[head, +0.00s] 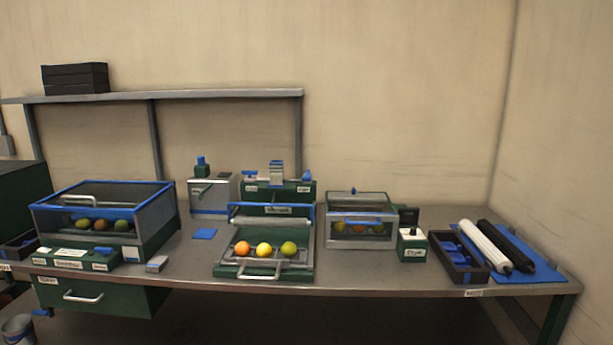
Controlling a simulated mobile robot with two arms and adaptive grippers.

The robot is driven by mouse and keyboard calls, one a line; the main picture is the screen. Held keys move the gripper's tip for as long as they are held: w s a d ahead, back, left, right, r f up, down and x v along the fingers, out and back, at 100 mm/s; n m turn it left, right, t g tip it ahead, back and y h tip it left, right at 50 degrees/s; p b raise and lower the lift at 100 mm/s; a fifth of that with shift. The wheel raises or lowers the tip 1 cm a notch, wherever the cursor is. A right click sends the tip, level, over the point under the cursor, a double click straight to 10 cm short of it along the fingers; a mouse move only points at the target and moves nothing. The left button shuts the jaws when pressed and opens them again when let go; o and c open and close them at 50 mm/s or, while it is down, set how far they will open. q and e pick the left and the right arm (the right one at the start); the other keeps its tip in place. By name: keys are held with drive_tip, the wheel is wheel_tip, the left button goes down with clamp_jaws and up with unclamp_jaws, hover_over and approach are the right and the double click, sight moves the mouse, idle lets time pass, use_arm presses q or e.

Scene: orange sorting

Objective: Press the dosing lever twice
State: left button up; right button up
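Neither of my grippers shows in the head view. A grey box-shaped device (211,204) with a blue cap (201,160) stands at the back of the table, left of centre.
A green-framed tray (264,272) with three fruits stands at front centre. A clear blue-edged case (150,225) is left, a smaller case (360,235) right. A dark tray (460,268) and two rollers (484,245) are far right. A shelf (200,95) runs above.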

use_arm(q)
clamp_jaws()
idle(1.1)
